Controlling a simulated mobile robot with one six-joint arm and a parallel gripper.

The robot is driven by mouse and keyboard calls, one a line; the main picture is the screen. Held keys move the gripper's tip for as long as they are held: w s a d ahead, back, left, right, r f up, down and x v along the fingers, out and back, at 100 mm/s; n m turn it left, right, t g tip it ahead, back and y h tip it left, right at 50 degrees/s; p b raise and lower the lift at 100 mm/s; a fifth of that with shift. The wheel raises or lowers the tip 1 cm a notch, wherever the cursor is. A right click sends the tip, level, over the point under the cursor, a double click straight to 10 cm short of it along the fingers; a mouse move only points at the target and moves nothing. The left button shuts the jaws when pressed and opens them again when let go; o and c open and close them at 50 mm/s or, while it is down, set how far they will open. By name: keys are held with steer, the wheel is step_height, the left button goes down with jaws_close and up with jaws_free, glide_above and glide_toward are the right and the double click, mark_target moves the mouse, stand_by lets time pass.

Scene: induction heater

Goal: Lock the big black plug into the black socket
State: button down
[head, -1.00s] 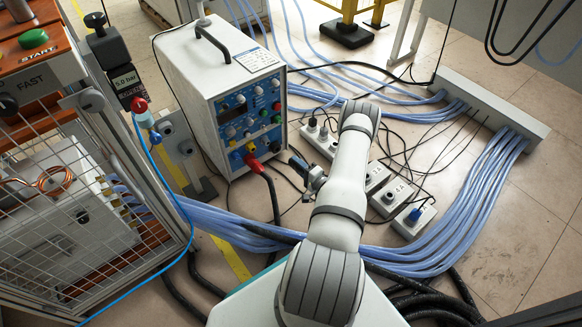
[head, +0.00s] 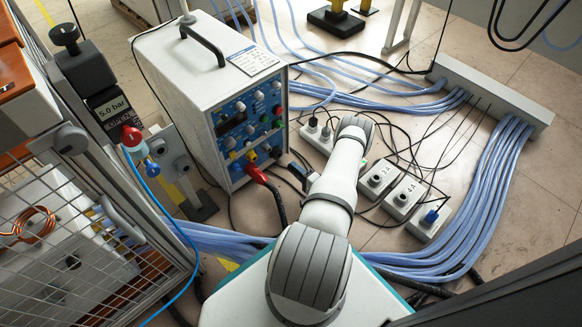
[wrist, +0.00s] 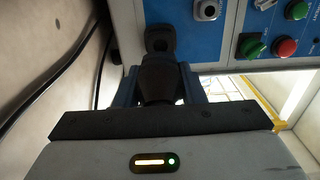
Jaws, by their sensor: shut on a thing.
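The big black plug (wrist: 158,78) sits between the two fingers of my gripper (wrist: 160,84) in the wrist view, and the gripper is shut on it. The black socket (wrist: 160,38) is on the lower part of a blue panel, straight beyond the plug and lined up with it. The plug's front end appears close to the socket; I cannot tell whether it touches or has entered. In the head view my gripper (head: 302,172) is just right of the heater's front panel (head: 246,125), partly hidden by my arm.
A red plug (head: 256,174) with a thick black cable is in the heater's front, left of my gripper. Power strips (head: 380,178) lie on the floor to the right, with blue hoses (head: 440,260) beyond. A caged cabinet (head: 90,225) stands at left.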

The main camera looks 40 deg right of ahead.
steer(key=shift+w+a+b, duration=0.2)
steer(key=shift+w+b, duration=0.35)
steer(key=shift+w, duration=2.2)
steer(key=shift+w+a, duration=0.1)
steer(key=shift+w, duration=0.5)
steer(key=shift+m, duration=0.9)
steer(key=shift+r+m, duration=0.1)
steer(key=shift+m, duration=0.7)
steer(key=shift+w+m, duration=0.1)
steer(key=shift+m, duration=0.7)
